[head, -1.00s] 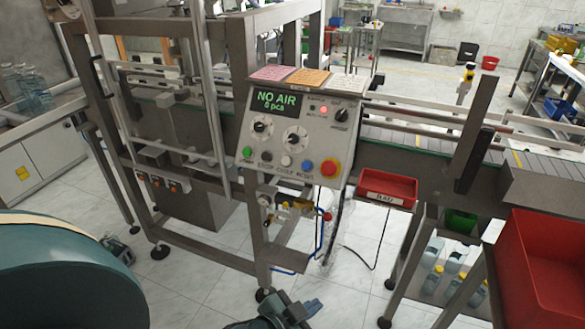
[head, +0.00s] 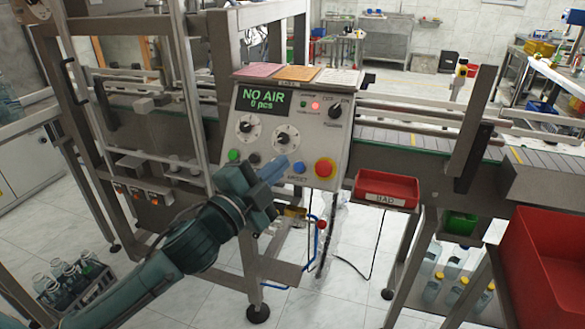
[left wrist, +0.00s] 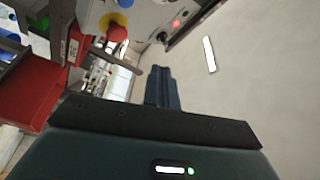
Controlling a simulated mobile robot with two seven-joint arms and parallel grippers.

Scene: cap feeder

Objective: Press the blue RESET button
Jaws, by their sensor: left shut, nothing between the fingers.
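The blue RESET button (head: 299,168) is on the lower row of the sloped control panel (head: 266,126), left of the red emergency stop (head: 324,168). In the left wrist view a bit of the blue button (left wrist: 97,3) shows at the top edge. My left gripper (head: 278,168) is shut and empty, its fingertips just left of the blue button in the head view, in front of the panel. I cannot tell the gap in depth. The gripper hides part of the panel's lower edge. The shut fingers (left wrist: 160,72) show in the left wrist view. My right gripper is not in view.
The panel display reads NO AIR, 0 pcs, with a red lamp (head: 315,106) lit. A green button (head: 234,155) and two dials are close by. A red BAD tray (head: 387,190) is right of the panel. A bottle crate (head: 75,285) stands at lower left.

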